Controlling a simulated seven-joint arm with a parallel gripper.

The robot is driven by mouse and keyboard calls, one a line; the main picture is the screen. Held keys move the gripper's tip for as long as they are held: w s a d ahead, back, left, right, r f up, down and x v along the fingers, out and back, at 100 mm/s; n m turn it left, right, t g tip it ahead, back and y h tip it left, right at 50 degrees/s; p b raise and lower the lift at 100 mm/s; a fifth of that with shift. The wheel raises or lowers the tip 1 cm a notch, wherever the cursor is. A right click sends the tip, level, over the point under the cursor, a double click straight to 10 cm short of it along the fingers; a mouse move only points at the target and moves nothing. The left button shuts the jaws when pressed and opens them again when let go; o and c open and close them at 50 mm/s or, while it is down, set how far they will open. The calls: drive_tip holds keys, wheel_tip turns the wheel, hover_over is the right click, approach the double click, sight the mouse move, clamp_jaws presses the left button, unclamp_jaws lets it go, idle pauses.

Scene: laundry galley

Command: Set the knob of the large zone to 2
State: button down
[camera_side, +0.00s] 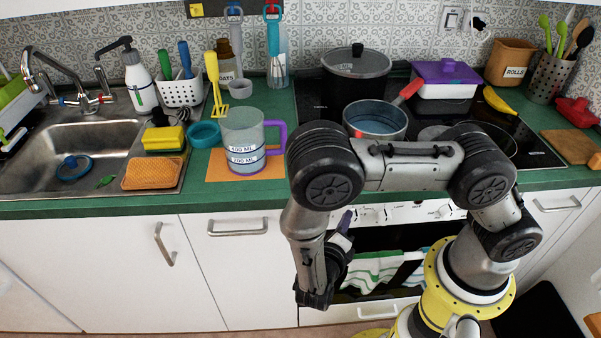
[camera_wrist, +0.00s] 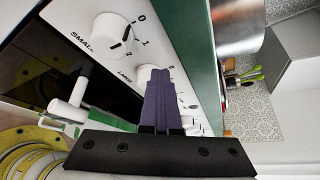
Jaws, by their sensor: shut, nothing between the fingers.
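The white control panel (camera_side: 425,211) with its row of knobs is on the oven front, partly behind my arm in the side view. In the wrist view, the knob beside the partly covered "LARGE" label (camera_wrist: 143,73) is white and partly hidden by my fingers; I cannot read its setting. My gripper (camera_wrist: 163,75) is shut and empty, its purple fingers reaching toward the panel at that knob. I cannot tell whether they touch it. In the side view my gripper (camera_side: 344,222) is in front of the panel's left part.
The small-zone knob (camera_wrist: 111,34), with marks 0, 1 and 2, is up and left of my fingers. The white oven handle (camera_wrist: 68,105) sticks out at left. Towels (camera_side: 376,268) hang at the oven front. A saucepan (camera_side: 376,121) stands on the hob above.

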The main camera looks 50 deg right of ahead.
drive_tip(key=shift+w+a+r, duration=0.15)
drive_tip(key=shift+a+r, duration=0.1)
drive_tip(key=shift+a, duration=0.05)
drive_tip(key=shift+s+a, duration=2.05)
drive_tip(key=shift+w+d+f, duration=0.45)
drive_tip(key=shift+w+d, duration=0.1)
drive_tip(key=shift+w, duration=0.3)
drive_tip(key=shift+w+d+f, duration=0.45)
drive_tip(key=shift+w+d, duration=0.1)
drive_tip(key=shift+w, duration=0.35)
drive_tip(key=shift+w+d+f, duration=0.45)
drive_tip(key=shift+w+d, duration=0.1)
drive_tip(key=shift+w, duration=0.3)
drive_tip(key=shift+s+d, duration=0.3)
